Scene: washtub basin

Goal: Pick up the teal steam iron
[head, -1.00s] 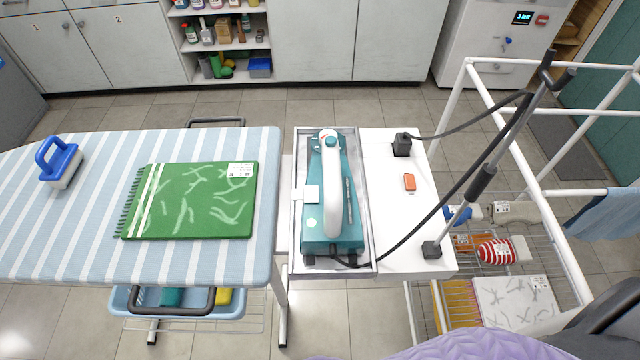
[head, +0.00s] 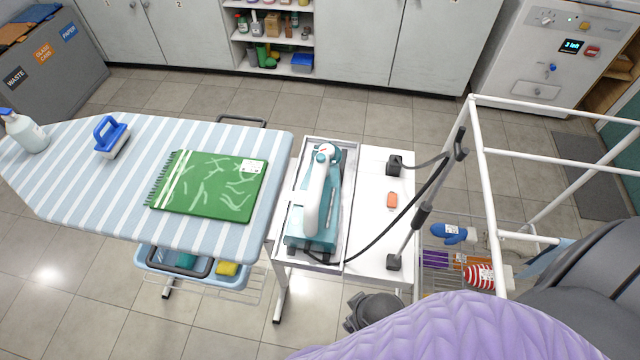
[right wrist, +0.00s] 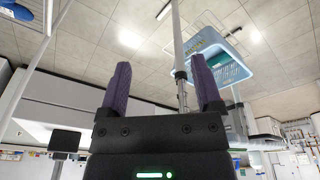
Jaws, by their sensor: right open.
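The teal steam iron (head: 316,205) with a white handle lies in a grey-rimmed tray (head: 340,255) on the white stand beside the ironing board. A black cord runs from its heel across the stand to a cord holder pole. In the right wrist view my right gripper (right wrist: 161,85) has its two purple fingers spread apart with nothing between them. No gripper fingers show in the head view, only part of my own arm at the bottom. My left gripper is not in view.
The striped ironing board (head: 75,180) holds a green notebook (head: 208,186), a blue brush (head: 112,137) and a spray bottle (head: 24,130). An orange item (head: 391,200) lies right of the iron. The cord pole (head: 422,216) and a white rack (head: 560,150) stand to the right.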

